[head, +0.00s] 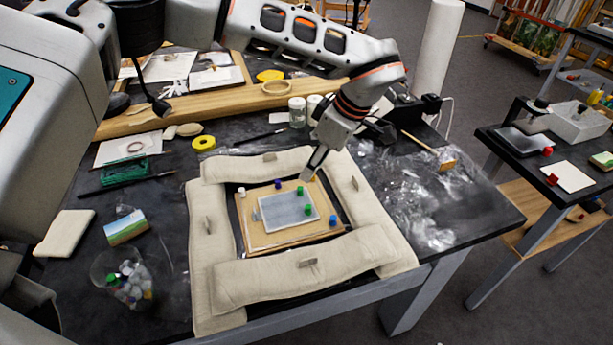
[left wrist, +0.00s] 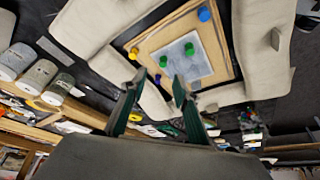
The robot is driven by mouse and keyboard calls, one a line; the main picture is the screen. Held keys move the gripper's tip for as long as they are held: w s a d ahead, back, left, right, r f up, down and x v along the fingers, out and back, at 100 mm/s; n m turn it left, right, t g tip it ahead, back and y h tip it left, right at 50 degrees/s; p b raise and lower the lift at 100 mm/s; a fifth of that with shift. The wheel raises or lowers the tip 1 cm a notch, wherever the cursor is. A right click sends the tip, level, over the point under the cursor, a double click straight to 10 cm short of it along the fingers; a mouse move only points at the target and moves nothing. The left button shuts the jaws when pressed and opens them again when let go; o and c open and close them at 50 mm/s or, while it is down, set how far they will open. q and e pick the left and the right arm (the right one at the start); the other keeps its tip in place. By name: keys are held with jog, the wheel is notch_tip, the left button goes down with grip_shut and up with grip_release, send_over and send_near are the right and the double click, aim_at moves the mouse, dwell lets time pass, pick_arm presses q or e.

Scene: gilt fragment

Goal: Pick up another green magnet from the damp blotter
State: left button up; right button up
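The damp blotter (head: 280,210) is a pale grey sheet on a wooden board (head: 262,240). Two green magnets lie on it: one (head: 300,190) near its far edge and one (head: 309,209) to the right. Both also show in the left wrist view, one at the upper right (left wrist: 189,48) and one at the left (left wrist: 163,61). My left gripper (head: 309,176) is above the far edge of the board, close to the far green magnet in the head view. My right gripper is out of view.
Padded cream bolsters (head: 300,280) surround the board. A blue magnet (head: 333,221), a purple one (head: 278,184) and a white one (head: 241,191) sit near the board's edges. A clear jar of coloured magnets (head: 124,282) stands at the front left. The table's right side is mostly clear.

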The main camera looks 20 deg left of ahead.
aim_at(301, 188)
pick_arm(q)
jog(key=x, duration=0.3)
jog(key=shift+s+f, duration=0.15)
jog(key=shift+s, duration=0.15)
jog(key=x, duration=0.4)
jog(key=shift+f, duration=0.3)
jog(key=c, duration=0.8)
